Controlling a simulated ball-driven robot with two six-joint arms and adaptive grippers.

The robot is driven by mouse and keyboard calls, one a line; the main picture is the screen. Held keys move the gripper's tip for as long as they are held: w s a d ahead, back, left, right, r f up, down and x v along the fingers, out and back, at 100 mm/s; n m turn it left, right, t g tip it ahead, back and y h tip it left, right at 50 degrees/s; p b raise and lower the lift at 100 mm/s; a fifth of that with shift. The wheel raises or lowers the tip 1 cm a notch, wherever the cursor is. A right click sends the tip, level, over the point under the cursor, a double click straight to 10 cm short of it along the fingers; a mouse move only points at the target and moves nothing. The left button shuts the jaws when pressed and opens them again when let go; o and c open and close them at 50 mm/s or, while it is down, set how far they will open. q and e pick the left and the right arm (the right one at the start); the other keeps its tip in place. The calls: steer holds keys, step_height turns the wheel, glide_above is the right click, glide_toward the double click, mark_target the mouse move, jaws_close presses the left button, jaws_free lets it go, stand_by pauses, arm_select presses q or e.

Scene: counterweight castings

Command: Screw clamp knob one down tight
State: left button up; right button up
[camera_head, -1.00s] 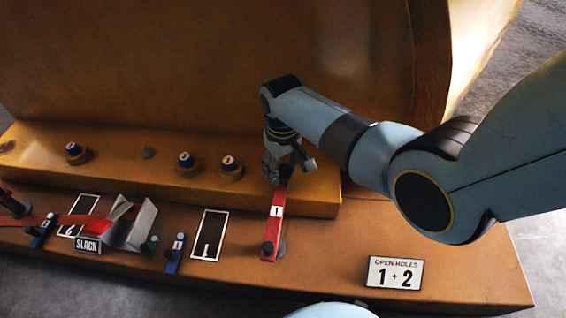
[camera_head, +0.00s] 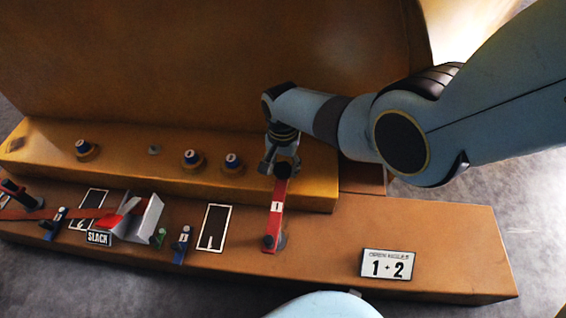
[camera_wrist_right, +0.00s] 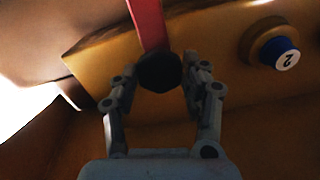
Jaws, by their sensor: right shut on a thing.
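A red clamp bar (camera_head: 275,222) labelled 1 lies from the raised ledge down toward the front of the lower surface. A black knob (camera_head: 283,171) sits at its far end, and it also shows in the right wrist view (camera_wrist_right: 160,72). My right gripper (camera_head: 281,163) comes down over this knob and is shut on it, with one finger on each side (camera_wrist_right: 160,88). A dark round post (camera_head: 268,241) stands at the bar's near end. Whether the knob touches the bar fully is hard to tell. My left gripper is not in view.
Blue-capped knobs (camera_head: 192,158) stand along the ledge, and one marked 2 shows in the wrist view (camera_wrist_right: 285,55). A grey bracket (camera_head: 148,215), a SLACK plate (camera_head: 98,239) and blue clamps (camera_head: 183,245) lie left. A sign reads "1 + 2" (camera_head: 388,264).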

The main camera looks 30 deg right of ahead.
steer(key=m, duration=0.3)
steer(key=shift+w+r+m, duration=0.1)
steer(key=shift+m, duration=0.2)
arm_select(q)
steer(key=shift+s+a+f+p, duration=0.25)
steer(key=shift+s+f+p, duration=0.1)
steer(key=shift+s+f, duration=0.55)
arm_select(e)
steer(key=shift+m, duration=1.2)
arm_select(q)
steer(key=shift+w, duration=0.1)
arm_select(e)
steer(key=shift+w, duration=0.1)
steer(key=o, duration=1.1)
steer(key=shift+c, duration=0.2)
steer(key=shift+o, duration=0.5)
